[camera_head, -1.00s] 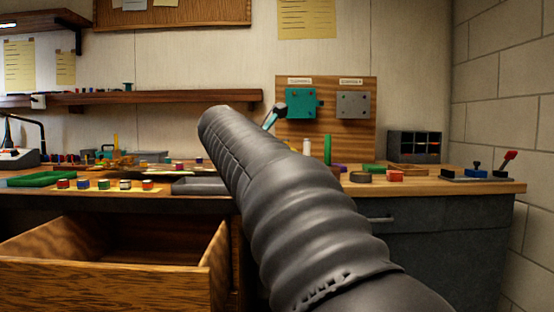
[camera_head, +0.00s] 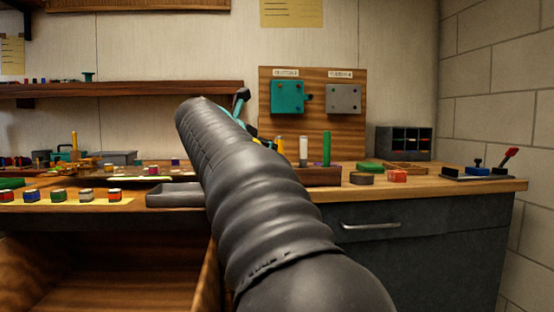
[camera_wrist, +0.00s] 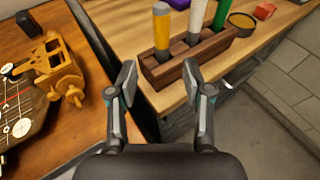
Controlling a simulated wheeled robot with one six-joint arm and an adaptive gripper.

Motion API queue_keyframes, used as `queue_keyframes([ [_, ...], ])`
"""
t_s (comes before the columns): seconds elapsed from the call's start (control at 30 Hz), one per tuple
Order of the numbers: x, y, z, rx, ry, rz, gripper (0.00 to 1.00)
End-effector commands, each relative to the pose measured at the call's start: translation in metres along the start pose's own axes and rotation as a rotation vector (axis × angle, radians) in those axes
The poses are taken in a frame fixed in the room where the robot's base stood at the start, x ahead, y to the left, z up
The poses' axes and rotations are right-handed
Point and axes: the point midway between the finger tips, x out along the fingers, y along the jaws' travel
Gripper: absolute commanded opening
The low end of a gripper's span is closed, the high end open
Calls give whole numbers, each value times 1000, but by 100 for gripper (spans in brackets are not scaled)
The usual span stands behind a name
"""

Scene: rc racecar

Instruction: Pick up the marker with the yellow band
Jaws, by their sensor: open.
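A marker with a yellow upper part (camera_wrist: 162,30) stands upright in a brown wooden holder (camera_wrist: 160,74) in the wrist view. Its lower part looks dark grey. In the head view the yellow marker (camera_head: 279,146) stands beside my arm, at the left of the holder (camera_head: 320,176). A white marker (camera_wrist: 196,20) and a green marker (camera_wrist: 222,14) stand to its right in the same holder. My gripper (camera_wrist: 160,66) is open and empty, its fingers spread in front of the holder. In the head view my arm hides most of the gripper.
An orange-brown mechanical model (camera_wrist: 56,70) lies left of the gripper. A dark round object (camera_wrist: 242,22) and a red block (camera_wrist: 264,11) lie beyond the holder. A grey tray (camera_head: 172,196) and an open drawer (camera_head: 110,262) are at the left in the head view.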

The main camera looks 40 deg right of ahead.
Motion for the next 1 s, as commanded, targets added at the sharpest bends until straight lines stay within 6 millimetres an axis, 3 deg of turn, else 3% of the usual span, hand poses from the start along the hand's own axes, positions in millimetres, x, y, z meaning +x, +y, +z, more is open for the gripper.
queue_keyframes([
  [0.2, 38, 0, -1, 1, 1, -2, 50],
  [0.53, 57, -1, -1, 2, 1, -1, 50],
  [0.8, 93, -4, -2, 2, 2, -2, 50],
  [1.0, 103, -4, -2, 2, 1, 0, 50],
])
